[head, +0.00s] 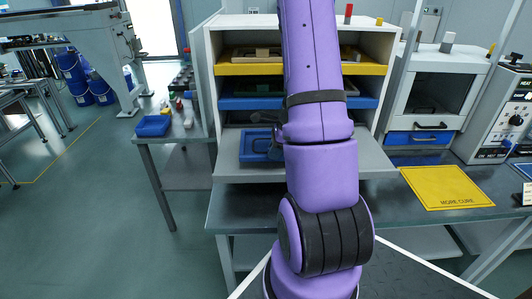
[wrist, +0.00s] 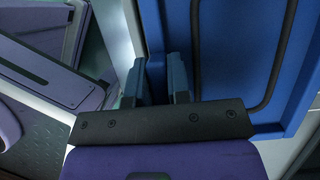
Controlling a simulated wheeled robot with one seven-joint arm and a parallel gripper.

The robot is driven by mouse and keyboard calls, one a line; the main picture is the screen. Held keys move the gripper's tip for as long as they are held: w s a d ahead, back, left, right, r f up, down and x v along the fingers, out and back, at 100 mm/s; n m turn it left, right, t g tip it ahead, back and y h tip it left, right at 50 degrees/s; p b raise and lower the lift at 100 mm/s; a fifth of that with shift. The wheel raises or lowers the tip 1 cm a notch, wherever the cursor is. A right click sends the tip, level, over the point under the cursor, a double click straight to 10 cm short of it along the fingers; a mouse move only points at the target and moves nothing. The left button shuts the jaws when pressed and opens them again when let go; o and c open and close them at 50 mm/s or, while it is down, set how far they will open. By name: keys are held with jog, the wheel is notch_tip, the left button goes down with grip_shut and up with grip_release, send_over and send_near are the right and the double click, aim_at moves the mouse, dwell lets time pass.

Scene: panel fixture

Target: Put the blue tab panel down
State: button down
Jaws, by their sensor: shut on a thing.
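The blue tab panel (head: 255,148) shows left of my arm in the head view, at the grey lowest shelf of the cabinet. Its right part is hidden behind my purple arm. In the wrist view the panel (wrist: 232,50) is large and close, a blue plate with a dark groove along its border. My gripper (wrist: 158,82) is shut on the panel at its left edge, with the fingertips pointing up in that view. The exact grip spot is dark and partly hidden. I cannot tell whether the panel touches the shelf.
The cabinet (head: 210,80) has a yellow drawer (head: 233,69) and a blue drawer (head: 240,103) above the lowest shelf. A yellow "MORE CURE" mat (head: 445,186) lies on the bench at right. A white oven-like box (head: 440,90) stands behind it. A blue tray (head: 153,126) sits on the left table.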

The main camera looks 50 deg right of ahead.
aim_at(264, 151)
jog(key=w, duration=0.2)
jog(key=w+d, duration=0.1)
jog(key=w, duration=0.1)
jog(key=shift+w+f, duration=0.2)
jog(key=shift+w, duration=0.2)
jog(key=shift+w+d+f, duration=0.1)
jog(key=shift+w+f, duration=0.15)
jog(key=shift+f, duration=0.65)
jog(key=shift+w+d+f, duration=0.1)
jog(key=shift+w+f, duration=0.15)
jog(key=shift+f, duration=0.65)
jog(key=c, duration=1.1)
grip_release()
jog(key=shift+f, duration=0.1)
